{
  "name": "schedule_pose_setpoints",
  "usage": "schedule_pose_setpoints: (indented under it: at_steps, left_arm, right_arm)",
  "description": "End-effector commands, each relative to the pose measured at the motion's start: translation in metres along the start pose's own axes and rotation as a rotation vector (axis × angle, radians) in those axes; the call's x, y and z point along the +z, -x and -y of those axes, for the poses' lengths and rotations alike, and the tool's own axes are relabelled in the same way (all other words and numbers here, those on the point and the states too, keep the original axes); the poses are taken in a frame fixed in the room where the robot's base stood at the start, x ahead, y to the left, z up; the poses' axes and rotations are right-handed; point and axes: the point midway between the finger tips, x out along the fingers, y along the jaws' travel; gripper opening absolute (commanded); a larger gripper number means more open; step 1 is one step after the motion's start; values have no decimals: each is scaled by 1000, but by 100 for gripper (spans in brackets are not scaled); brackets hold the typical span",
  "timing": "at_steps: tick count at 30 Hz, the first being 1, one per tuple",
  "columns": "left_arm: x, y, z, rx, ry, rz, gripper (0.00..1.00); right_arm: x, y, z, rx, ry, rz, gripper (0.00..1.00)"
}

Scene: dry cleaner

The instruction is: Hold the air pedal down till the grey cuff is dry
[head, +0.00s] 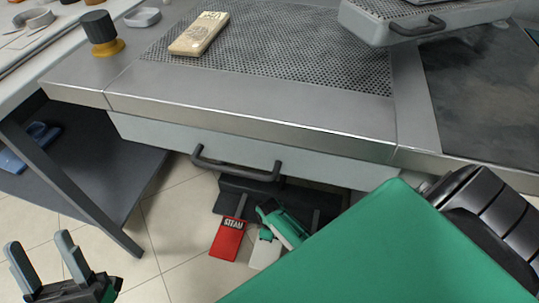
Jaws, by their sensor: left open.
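The red pedal marked STEAM (228,238) is on the floor under the pressing table. A pale pedal (265,249) is beside it on the right, its label hidden. A green and dark part of my right arm, apparently the right gripper (283,226), is over the pale pedal; its fingers are not clear, and I cannot tell whether it touches. My left gripper (47,262) is open and empty at the lower left, well apart from the pedals. I cannot pick out a grey cuff for certain; a pale curved piece (36,18) lies at the top left.
The metal table (250,108) with a dark handle (237,170) overhangs the pedals. A wooden block (199,34) lies on its perforated plate. A dark knob (101,31) and a small dish (142,17) are at the left. A low shelf (95,165) holds blue items.

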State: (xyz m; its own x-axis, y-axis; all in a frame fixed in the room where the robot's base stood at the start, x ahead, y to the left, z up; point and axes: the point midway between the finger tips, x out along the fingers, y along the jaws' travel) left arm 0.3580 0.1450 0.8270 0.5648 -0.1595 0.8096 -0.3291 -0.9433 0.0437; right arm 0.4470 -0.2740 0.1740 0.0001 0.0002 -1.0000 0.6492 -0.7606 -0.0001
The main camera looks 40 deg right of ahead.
Motion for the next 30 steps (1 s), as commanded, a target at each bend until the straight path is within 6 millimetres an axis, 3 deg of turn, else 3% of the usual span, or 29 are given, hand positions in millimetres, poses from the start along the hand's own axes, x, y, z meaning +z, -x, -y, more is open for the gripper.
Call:
schedule_pose_setpoints:
  at_steps: [19,30]
  left_arm:
    - [49,21,-8,-14,43,321,53]
    - [57,27,-9,-15,49,369,53]
  right_arm:
    - [0,13,0,0,0,0,0]
    - [0,14,0,0,0,0,0]
